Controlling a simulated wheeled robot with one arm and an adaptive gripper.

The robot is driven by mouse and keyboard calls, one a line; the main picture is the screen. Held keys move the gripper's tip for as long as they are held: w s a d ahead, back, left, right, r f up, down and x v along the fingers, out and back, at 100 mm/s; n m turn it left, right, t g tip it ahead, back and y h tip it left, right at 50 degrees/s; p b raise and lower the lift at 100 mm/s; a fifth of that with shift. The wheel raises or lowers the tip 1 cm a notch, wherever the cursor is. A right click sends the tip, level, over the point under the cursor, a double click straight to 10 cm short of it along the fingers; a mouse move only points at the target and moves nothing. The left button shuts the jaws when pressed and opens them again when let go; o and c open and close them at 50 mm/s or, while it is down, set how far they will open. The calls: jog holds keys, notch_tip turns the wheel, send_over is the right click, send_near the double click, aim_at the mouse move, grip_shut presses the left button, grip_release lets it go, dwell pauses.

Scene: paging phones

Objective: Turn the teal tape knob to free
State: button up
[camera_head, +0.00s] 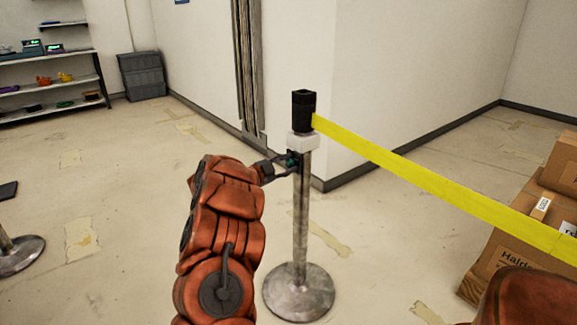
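A metal stanchion post (301,220) stands upright in the middle of the view, with a black head (304,103) and a white collar (302,141) below it. A yellow tape (430,180) runs from the head to the lower right. My gripper (287,163) is at the knob, reaching in from the left. Its fingers are small and dark here and partly cover the knob. I cannot tell whether they are closed on it.
Cardboard boxes (520,245) are stacked at the right, under the tape. A wall corner stands close behind the post. A shelf (50,75) with small items and a grey bin (142,75) are at the back left. Another post base (18,255) stands at the left edge.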

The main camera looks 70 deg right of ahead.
jog(key=shift+d, duration=0.1)
grip_shut()
dwell(0.3)
